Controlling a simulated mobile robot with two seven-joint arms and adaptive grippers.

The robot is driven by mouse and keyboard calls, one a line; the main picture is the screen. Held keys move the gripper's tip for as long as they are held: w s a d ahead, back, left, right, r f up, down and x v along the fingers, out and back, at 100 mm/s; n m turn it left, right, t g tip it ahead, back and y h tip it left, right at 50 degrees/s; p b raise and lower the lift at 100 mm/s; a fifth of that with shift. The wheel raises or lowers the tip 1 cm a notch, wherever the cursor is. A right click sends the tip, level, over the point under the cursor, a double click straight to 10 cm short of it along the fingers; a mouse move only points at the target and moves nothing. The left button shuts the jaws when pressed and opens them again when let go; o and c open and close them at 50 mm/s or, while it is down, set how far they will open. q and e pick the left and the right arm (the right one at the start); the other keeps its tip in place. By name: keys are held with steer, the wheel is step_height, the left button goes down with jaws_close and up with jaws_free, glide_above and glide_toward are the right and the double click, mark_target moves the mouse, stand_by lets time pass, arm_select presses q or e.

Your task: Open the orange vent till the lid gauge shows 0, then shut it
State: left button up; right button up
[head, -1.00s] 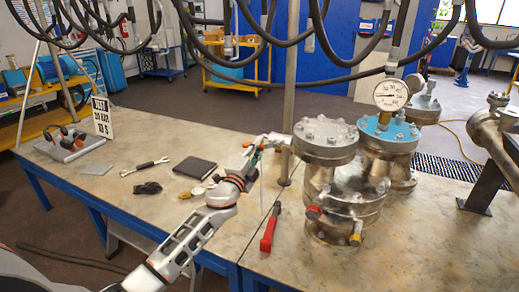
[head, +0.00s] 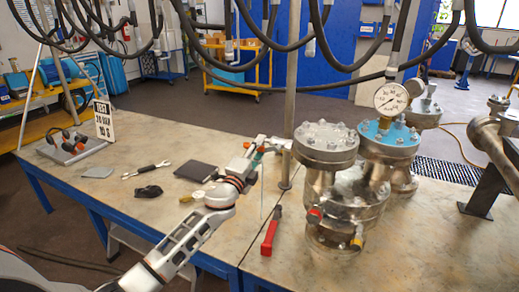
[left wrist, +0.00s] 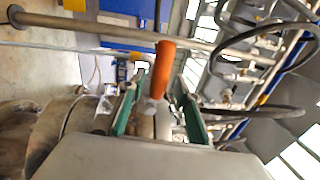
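The orange vent handle (left wrist: 163,70) shows in the left wrist view, standing between the two green-padded fingers of my left gripper (left wrist: 160,105). Gaps show between the handle and the fingers, so the gripper looks open around it; contact lower down is unclear. In the head view my left gripper (head: 272,145) is at the left side of the front vessel's bolted lid (head: 326,138), and the vent is hard to make out. The round gauge (head: 391,98) stands above the blue lid (head: 388,133). Its needle points to the lower left; the exact reading is too small to tell. My right gripper is out of view.
The front vessel carries a red fitting (head: 314,215) and a yellow one (head: 357,241). A red-handled tool (head: 270,232), a dark notebook (head: 195,171) and a wrench (head: 147,169) lie on the bench (head: 215,245). A metal post (head: 291,80) rises behind the gripper. Hoses hang above.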

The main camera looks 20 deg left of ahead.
arm_select(q)
steer(key=shift+s+f, duration=0.1)
steer(key=shift+f, duration=0.05)
steer(key=shift+s+f, duration=0.1)
steer(key=shift+s, duration=0.2)
steer(key=s+f, duration=0.2)
steer(key=s, duration=0.9)
steer(key=shift+a, duration=0.2)
steer(key=s+d+f+n+g, duration=0.35)
steer(key=s+f, duration=0.35)
steer(key=f, duration=0.4)
steer(key=s+d+f+n+g, duration=0.2)
steer(key=s+d+f+n, duration=0.15)
steer(key=s+f, duration=0.6)
steer(key=s+d+f+n+g+h, duration=0.1)
steer(key=s+d+f+n+g, duration=0.1)
steer(key=s+f, duration=0.4)
steer(key=s+d+f+n+g+h, duration=0.1)
steer(key=s+d+f+n+g, duration=0.1)
steer(key=s+f+n, duration=0.3)
steer(key=s+d+f, duration=0.1)
steer(key=s+f, duration=0.1)
steer(key=s, duration=0.2)
steer(key=shift+d+f, duration=0.25)
steer(key=shift+d, duration=0.15)
steer(key=shift+o, duration=0.2)
steer(key=shift+w+r, duration=0.1)
